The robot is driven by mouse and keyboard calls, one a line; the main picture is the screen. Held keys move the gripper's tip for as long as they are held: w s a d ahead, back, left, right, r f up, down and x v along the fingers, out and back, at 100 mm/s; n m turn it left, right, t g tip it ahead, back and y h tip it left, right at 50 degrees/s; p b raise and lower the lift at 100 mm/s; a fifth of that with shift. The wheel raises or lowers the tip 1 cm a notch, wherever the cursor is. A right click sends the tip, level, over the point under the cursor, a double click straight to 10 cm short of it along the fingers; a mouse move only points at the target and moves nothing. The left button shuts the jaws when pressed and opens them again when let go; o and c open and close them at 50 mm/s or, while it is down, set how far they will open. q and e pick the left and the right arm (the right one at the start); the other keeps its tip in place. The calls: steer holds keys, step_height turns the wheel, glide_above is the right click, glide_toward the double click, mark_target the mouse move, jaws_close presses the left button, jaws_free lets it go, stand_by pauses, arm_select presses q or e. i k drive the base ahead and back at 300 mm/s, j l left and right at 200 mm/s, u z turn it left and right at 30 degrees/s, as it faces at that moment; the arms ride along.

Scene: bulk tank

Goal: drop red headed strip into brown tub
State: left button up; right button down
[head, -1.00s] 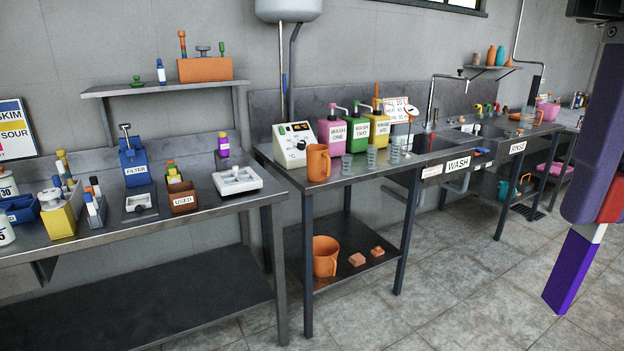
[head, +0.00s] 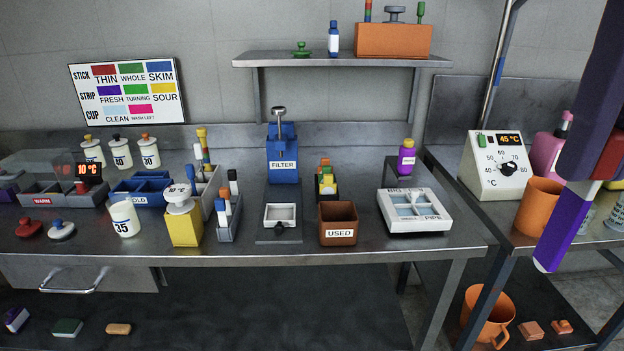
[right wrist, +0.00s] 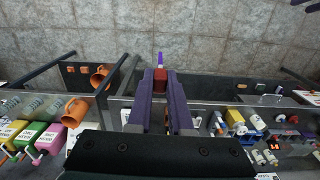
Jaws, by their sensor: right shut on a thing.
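The brown tub (head: 338,234), labelled USED, stands near the front edge of the left bench in the head view; its open top shows. My right gripper (head: 607,150) is at the right edge of the head view, well to the right of the tub. It is shut on the red headed strip (head: 565,226), whose purple end hangs down and left past a white band. In the right wrist view, the strip's red head (right wrist: 160,75) is between the fingertips and the purple end sticks out beyond. My left gripper is not in view.
A white tray (head: 436,222) stands right of the tub, and a blue FILTER unit (head: 283,165) stands left behind it. An orange jug (head: 538,207) and a white heater box (head: 492,167) stand on the right bench, near my right gripper. Bare steel fronts the tub.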

mark_target(341, 238)
steer(key=i+j+z, duration=0.2)
steer(key=i, duration=0.3)
steer(key=i+j+z, duration=0.2)
steer(key=i, duration=0.25)
steer(key=i+j+z, duration=0.15)
steer(key=i, duration=0.3)
steer(key=i+j+z, duration=0.1)
steer(key=j+z, duration=0.25)
steer(key=i+j+z, duration=0.1)
steer(key=j+z, duration=0.2)
steer(key=j, duration=0.15)
